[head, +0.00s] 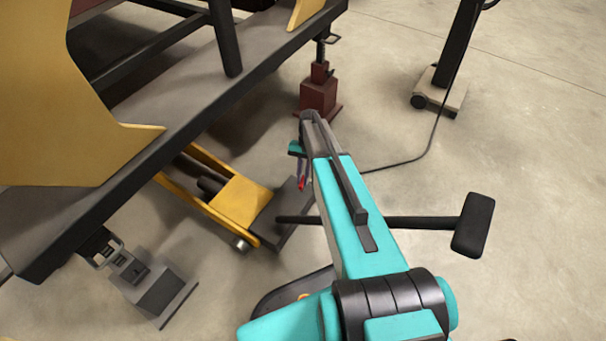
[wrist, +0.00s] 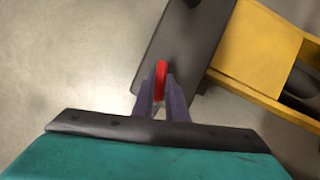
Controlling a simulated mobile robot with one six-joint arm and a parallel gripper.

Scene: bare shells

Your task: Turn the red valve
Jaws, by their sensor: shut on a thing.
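The red valve (wrist: 161,80) is a small red part near the dark plate at the end of a yellow floor jack. In the wrist view my gripper (wrist: 161,100) has its two purple-grey fingers closed on the valve, one on each side. In the head view the valve (head: 301,184) is a small red spot just below the end of my teal arm. My gripper (head: 302,172) is partly hidden there by my wrist. The valve's mount and how far it is turned cannot be made out.
The yellow jack (head: 240,202) has a dark handle with a black grip (head: 473,225) on the right. A dark steel beam (head: 190,125) runs overhead at left. A red jack stand (head: 318,97) and a post on a wheeled base (head: 440,92) stand behind.

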